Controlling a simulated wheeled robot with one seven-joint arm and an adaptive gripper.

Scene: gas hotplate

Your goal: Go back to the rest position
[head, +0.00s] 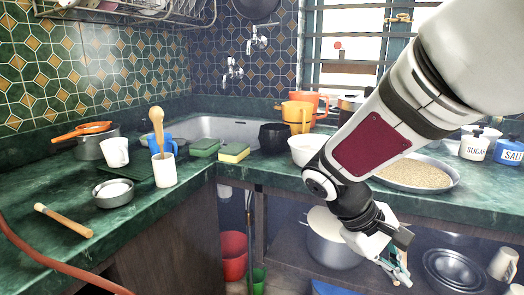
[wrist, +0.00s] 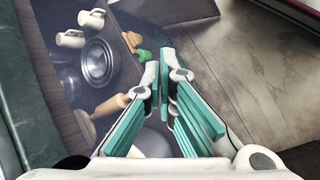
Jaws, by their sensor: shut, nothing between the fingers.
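My gripper (head: 398,268) hangs low at the right in the head view, in front of the shelf under the counter. My white arm with a dark red panel reaches down to it from the upper right. In the wrist view my gripper (wrist: 164,68) points forward with its teal-padded fingers brought together at the tips. It is shut and holds nothing. The fingers are apart from the shelf items beyond them.
The green counter (head: 130,215) holds a mug (head: 115,152), a small pan (head: 113,194) and a grain tray (head: 440,178). A pot (head: 330,252) and a dark plate (head: 453,270) sit on the lower shelf. In the wrist view, open floor (wrist: 265,80) lies right of my fingers.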

